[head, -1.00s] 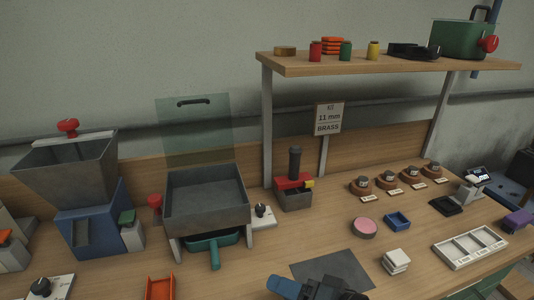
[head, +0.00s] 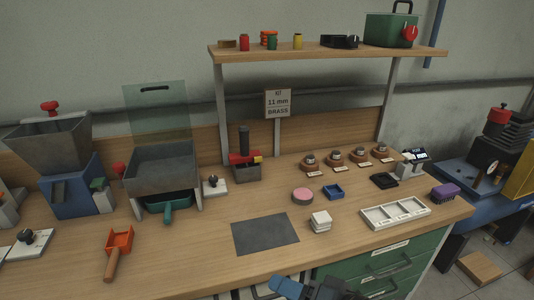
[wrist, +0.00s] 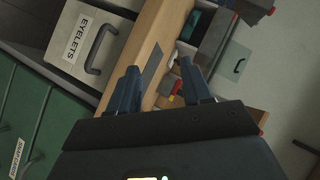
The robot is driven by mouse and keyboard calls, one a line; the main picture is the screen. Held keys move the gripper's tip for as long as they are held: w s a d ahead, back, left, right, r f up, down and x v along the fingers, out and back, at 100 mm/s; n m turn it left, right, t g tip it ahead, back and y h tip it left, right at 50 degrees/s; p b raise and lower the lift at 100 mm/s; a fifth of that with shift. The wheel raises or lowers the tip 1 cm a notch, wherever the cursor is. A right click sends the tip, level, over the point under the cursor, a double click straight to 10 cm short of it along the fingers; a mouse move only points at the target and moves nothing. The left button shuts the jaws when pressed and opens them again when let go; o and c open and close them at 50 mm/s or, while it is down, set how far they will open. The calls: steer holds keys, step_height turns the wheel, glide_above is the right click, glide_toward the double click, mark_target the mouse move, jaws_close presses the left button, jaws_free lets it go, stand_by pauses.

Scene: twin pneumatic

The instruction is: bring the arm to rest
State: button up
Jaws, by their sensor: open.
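My gripper (wrist: 161,90) shows in the wrist view with its two dark fingers apart and nothing between them. Past the fingertips are the bench edge, the dark mat and the machines, seen at a slant. In the head view a blue and black part of my arm (head: 310,288) shows at the bottom edge, in front of the bench's front edge and below the dark mat (head: 265,234).
The wooden bench (head: 215,270) carries a hopper machine (head: 70,185), an orange scoop (head: 118,243), a white divided tray (head: 395,212) and a stack of white pieces (head: 320,222). A shelf (head: 320,53) stands above. Green drawers (head: 385,265) are below. A drawer marked EYELETS (wrist: 85,45) is near my gripper.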

steer(key=s+d+f+m+t+h, duration=0.1)
steer(key=s+d+f+t+h, duration=0.15)
steer(key=s+d, duration=0.4)
steer(key=s+d+f+m+t+h, duration=0.1)
steer(key=s+d+f+h, duration=0.25)
steer(key=s, duration=0.55)
steer(key=s+d+r+n+t+h, duration=0.1)
steer(key=s+d+r+n+h, duration=0.1)
steer(key=s+r, duration=0.4)
steer(key=s+d+r+n+t+h, duration=0.1)
steer(key=s+d+r, duration=0.3)
steer(key=s, duration=0.7)
steer(key=shift+s+d+r+n+t+h, duration=0.15)
steer(key=shift+d+r+n+t+h, duration=0.35)
steer(key=shift+r+n, duration=0.4)
steer(key=shift+a, duration=0.1)
steer(key=shift+c, duration=0.2)
steer(key=shift+c, duration=0.4)
